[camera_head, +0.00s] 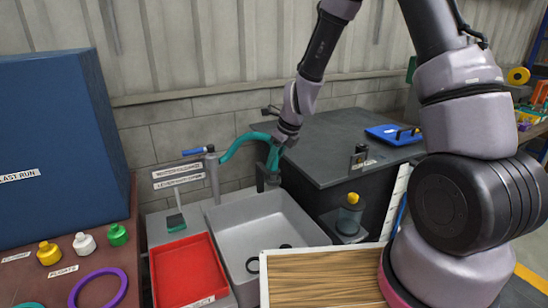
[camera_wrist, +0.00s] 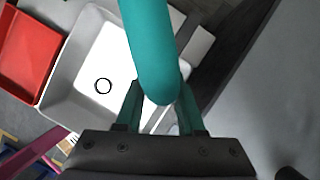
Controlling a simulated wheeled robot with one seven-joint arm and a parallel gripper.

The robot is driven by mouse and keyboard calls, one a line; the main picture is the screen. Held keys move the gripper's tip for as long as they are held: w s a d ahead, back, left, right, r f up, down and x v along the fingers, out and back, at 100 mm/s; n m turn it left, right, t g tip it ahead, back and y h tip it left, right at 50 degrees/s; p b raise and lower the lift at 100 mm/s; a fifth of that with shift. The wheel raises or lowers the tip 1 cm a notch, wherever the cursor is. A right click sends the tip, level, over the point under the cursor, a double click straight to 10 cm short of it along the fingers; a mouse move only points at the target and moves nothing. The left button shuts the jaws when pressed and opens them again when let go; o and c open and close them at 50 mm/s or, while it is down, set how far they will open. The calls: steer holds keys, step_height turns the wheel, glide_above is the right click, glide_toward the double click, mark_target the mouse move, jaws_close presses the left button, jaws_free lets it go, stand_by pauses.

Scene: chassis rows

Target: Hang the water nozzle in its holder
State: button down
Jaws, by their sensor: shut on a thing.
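The water nozzle is on a teal hose (camera_head: 238,143) that arches from the tap post (camera_head: 213,175) toward my gripper (camera_head: 273,158). In the wrist view the thick teal hose (camera_wrist: 147,40) comes down between the two teal fingers of my gripper (camera_wrist: 160,94), which is shut on the nozzle. The gripper is above the back right corner of the grey sink (camera_head: 240,225). A dark upright piece (camera_head: 268,180) is just below the fingers at the sink's rim. I cannot tell whether it is the holder or the nozzle's lower end. The nozzle's tip is hidden.
A red tray (camera_head: 188,272) lies left of the sink. A dark counter (camera_head: 330,140) with a blue clipboard-like board (camera_head: 394,134) stands at right. A wooden board (camera_head: 325,278) is in front of the sink. A yellow-capped bottle (camera_head: 350,213) stands right of the sink.

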steer(key=shift+f, duration=1.15)
steer(key=shift+c, duration=2.2)
jaws_free()
steer(key=v, duration=1)
steer(key=shift+r, duration=0.4)
steer(key=shift+s, duration=0.1)
